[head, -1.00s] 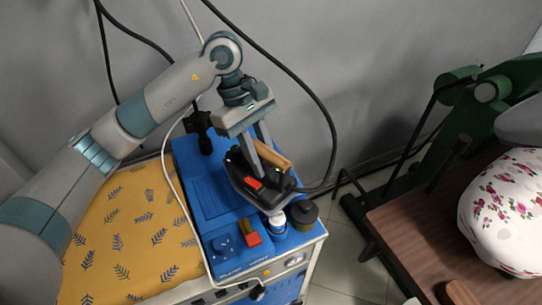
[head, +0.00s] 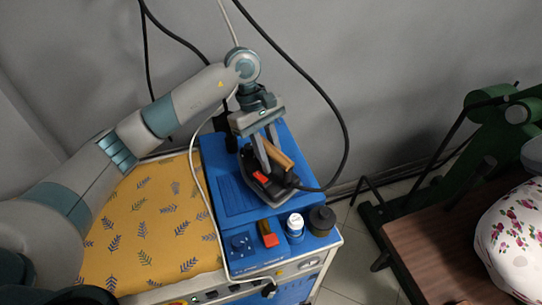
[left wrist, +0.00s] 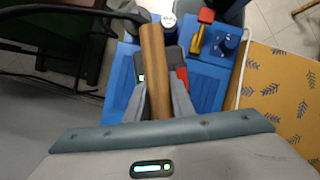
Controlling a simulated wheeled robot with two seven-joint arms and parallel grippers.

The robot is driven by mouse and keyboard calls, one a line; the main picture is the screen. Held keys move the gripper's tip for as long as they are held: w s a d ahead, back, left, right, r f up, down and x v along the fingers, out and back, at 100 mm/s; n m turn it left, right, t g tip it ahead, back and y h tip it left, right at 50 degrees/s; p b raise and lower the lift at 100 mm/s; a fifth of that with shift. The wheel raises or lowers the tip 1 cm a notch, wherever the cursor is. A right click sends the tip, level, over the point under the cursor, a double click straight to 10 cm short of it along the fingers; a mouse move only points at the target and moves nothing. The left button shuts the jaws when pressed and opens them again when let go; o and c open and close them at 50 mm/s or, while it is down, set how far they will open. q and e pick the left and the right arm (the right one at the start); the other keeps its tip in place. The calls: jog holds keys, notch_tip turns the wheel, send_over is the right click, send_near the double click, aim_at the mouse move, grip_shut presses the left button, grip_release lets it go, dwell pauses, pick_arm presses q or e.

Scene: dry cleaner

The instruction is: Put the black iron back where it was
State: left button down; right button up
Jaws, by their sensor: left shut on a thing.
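The black iron (head: 274,190), with a wooden handle (head: 281,155) and a red switch, is over the right rear of the blue-topped station (head: 236,203). My left gripper (head: 268,162) comes down from above and is shut on the iron's handle. In the left wrist view the wooden handle (left wrist: 153,70) runs between the fingers, and they hide part of the iron's dark body. I cannot tell whether the iron's sole touches the blue top or hangs just above it. My right gripper is out of view.
A white-capped bottle (head: 295,226), a dark round pot (head: 321,219) and a red-topped item (head: 269,236) stand along the station's front. A yellow patterned pad (head: 150,220) lies left. A black cable (head: 340,115) arcs to the iron. A brown table (head: 440,250) stands right.

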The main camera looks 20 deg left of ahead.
pick_arm(q)
jog(key=shift+w+r, duration=0.1)
jog(key=shift+r, duration=0.05)
jog(key=shift+f+p, duration=0.8)
jog(key=shift+f, duration=0.05)
jog(key=shift+f+p, duration=0.45)
jog(key=shift+f, duration=0.6)
jog(key=c, duration=1.5)
grip_release()
jog(key=shift+f, duration=0.25)
jog(key=shift+c, duration=0.2)
jog(key=shift+s, duration=0.2)
jog(key=shift+w+r, duration=0.1)
